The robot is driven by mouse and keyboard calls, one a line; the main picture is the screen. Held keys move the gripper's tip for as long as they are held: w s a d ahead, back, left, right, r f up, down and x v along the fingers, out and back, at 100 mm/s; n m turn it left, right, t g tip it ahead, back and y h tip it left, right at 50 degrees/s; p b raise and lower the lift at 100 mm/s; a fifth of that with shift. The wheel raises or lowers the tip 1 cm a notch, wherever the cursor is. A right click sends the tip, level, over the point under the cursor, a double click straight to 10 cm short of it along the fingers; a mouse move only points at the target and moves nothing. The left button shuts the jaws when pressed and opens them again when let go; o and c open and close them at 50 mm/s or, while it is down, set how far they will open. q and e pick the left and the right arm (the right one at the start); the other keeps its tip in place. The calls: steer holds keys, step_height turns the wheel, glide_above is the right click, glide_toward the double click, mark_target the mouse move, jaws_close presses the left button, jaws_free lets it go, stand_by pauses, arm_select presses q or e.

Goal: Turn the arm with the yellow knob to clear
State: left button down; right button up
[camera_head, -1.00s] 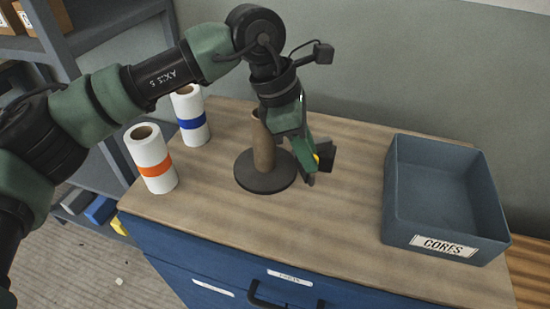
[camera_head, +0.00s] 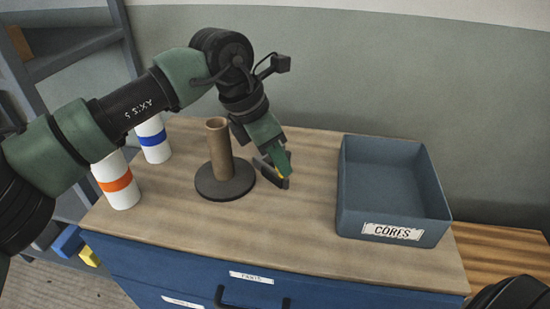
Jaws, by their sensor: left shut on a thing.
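A round dark base (camera_head: 236,188) stands on the bench top, with a bare brown cardboard core (camera_head: 219,150) upright on it. My left gripper (camera_head: 277,172) is just right of the base, pointing down. My right gripper is not in view.
A grey-blue bin (camera_head: 345,220) labelled CORES stands at the right. A white roll with an orange band (camera_head: 117,184) and one with a blue band (camera_head: 153,140) stand at the left. The wooden bench top (camera_head: 300,215) is clear between base and bin.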

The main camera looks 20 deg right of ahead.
arm_select(q)
steer(key=shift+r, duration=0.1)
steer(key=c, duration=1.2)
jaws_free()
steer(key=shift+d, duration=0.1)
steer(key=v, duration=0.7)
steer(key=shift+r+b, duration=0.35)
steer(key=shift+b, duration=0.05)
